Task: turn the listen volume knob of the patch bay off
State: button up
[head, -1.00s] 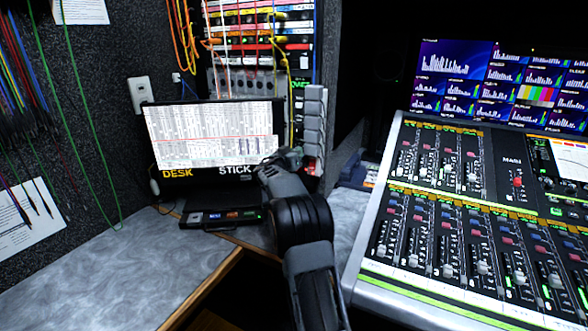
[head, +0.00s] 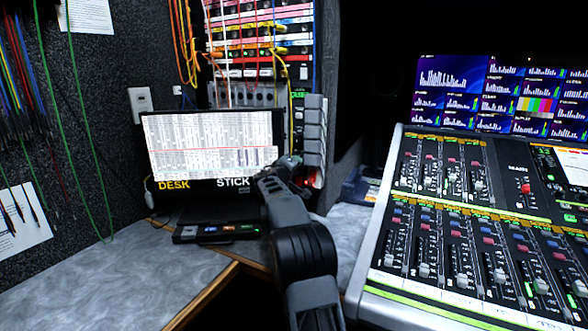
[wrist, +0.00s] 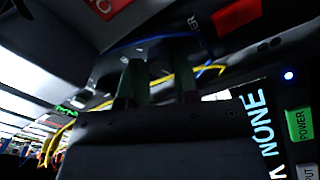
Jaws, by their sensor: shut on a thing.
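My gripper (head: 287,164) reaches in at the right edge of the lit screen, in front of the rack column. In the wrist view its two greenish-dark fingers (wrist: 158,82) straddle a small grey knob-like part (wrist: 158,68) on a dark panel and are shut on it. Most of that part is hidden by the fingers, so its pointer and setting cannot be read. The patch bay (head: 262,42), with coloured label rows and plugged cords, stands above the screen in the head view.
The screen (head: 210,150) marked DESK and STICK is close to my arm's left. A small black unit (head: 217,232) lies below it. The mixing console (head: 372,240) fills the right. Orange and yellow cords (head: 288,75) hang near the gripper. The grey worktop (head: 95,280) is clear at left.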

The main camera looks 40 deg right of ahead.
jog(key=shift+s+d+n+p, duration=0.1)
jog(key=shift+n+p, duration=1.8)
jog(key=shift+n, duration=5)
jog(key=o, duration=0.9)
jog(key=shift+c, duration=0.2)
jog(key=shift+o, duration=0.3)
jog(key=shift+a, duration=0.2)
